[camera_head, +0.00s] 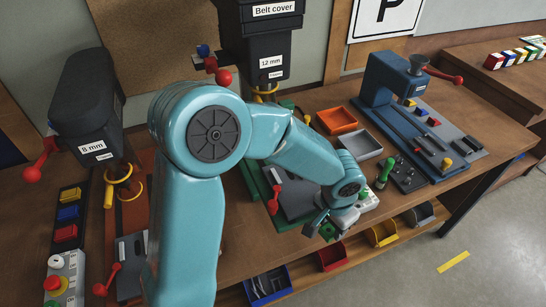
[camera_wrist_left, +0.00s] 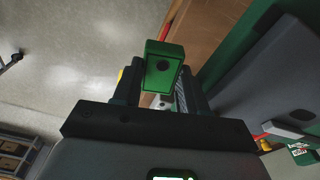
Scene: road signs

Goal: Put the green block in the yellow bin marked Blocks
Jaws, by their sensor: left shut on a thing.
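My left gripper (camera_head: 318,226) is shut on the green block (camera_head: 328,231) at the workbench's front edge. In the left wrist view the green block (camera_wrist_left: 163,68), with a dark round hole in its face, sits between the fingers of my left gripper (camera_wrist_left: 160,88). The yellow bin (camera_head: 383,235) is one of several open bins along the bench front, to the right of the held block and apart from it. Any marking on it is too small to read. My right gripper is not in view.
A red bin (camera_head: 333,256) and a blue bin (camera_head: 268,286) lie left of the yellow bin, a grey bin (camera_head: 420,214) to its right. A green-handled tool (camera_head: 384,173) and a teal machine (camera_head: 392,82) stand on the bench.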

